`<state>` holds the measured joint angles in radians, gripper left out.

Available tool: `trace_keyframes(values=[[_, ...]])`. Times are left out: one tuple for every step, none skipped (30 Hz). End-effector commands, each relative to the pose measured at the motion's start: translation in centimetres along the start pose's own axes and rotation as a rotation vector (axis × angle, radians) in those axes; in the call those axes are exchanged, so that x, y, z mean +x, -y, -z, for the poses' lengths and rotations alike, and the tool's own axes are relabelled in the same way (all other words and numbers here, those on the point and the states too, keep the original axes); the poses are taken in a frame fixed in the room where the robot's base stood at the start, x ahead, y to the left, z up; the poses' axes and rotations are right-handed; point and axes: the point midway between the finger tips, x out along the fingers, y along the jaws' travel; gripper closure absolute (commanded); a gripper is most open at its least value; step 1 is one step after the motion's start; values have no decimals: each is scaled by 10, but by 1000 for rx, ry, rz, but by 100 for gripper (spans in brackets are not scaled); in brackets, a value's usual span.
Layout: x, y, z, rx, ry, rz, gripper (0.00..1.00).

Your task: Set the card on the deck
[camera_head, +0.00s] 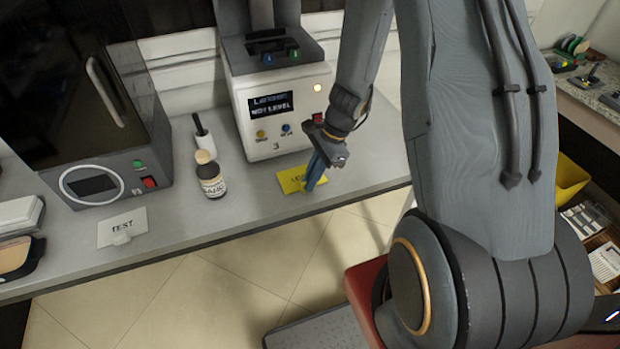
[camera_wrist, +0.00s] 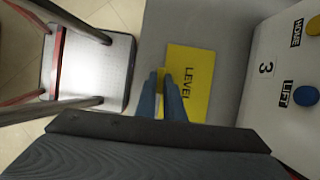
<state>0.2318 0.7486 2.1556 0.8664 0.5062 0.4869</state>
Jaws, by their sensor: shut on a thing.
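The yellow card (camera_head: 291,180) marked LEVEL is at the counter's front edge, right of centre. It also shows in the wrist view (camera_wrist: 205,83), lying flat beyond and right of my fingers. My gripper (camera_head: 315,176) points down with blue fingers, which in the wrist view (camera_wrist: 162,97) are shut on the card's near left part. I cannot tell whether the card touches the counter or hangs just above it.
A TEST card (camera_head: 122,227) lies further left, before a dark oven-like device (camera_head: 92,186). The grey counter (camera_head: 250,216) is bare between the bottle and the yellow card.

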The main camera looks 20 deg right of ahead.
Motion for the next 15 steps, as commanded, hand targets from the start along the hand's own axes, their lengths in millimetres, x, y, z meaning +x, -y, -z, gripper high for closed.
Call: trace_keyframes(values=[[2,0,1,0,0,0,100],[3,0,1,0,0,0,100],[4,0,2,0,0,0,100],[3,0,1,0,0,0,86],[3,0,1,0,0,0,81],[3,0,1,0,0,0,75],[3,0,1,0,0,0,73],[3,0,1,0,0,0,73],[3,0,1,0,0,0,73],[3,0,1,0,0,0,73],[3,0,1,0,0,0,73],[3,0,1,0,0,0,73],[3,0,1,0,0,0,73],[3,0,1,0,0,0,73],[3,0,1,0,0,0,73]])
